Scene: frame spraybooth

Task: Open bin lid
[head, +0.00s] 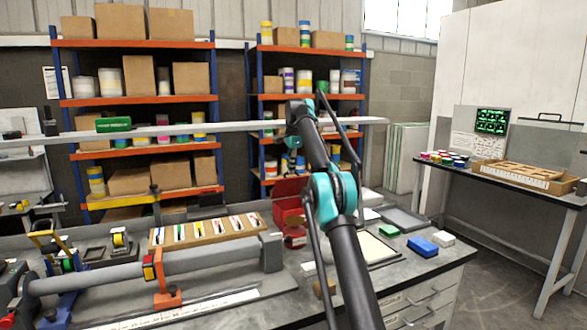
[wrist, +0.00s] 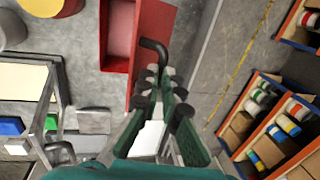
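A red bin (head: 288,187) stands on the grey workbench behind my arm in the head view. In the wrist view its lighter red inside shows as an open compartment (wrist: 118,32). A darker red panel, seemingly the lid (wrist: 152,22), lies along the right of that compartment. A black bent handle (wrist: 152,46) runs from the panel down between my fingertips. My gripper (wrist: 161,84) has its two green-sided fingers on either side of the handle's end. I cannot tell whether they press on it. In the head view my gripper is too small and partly hidden to judge.
A wooden tray of tools (head: 208,232) lies left of the bin. A blue box (head: 422,246) and a green box (head: 389,230) lie to its right. Loaded shelves (head: 137,101) stand behind. Open floor (head: 505,270) lies between the workbench and the right table.

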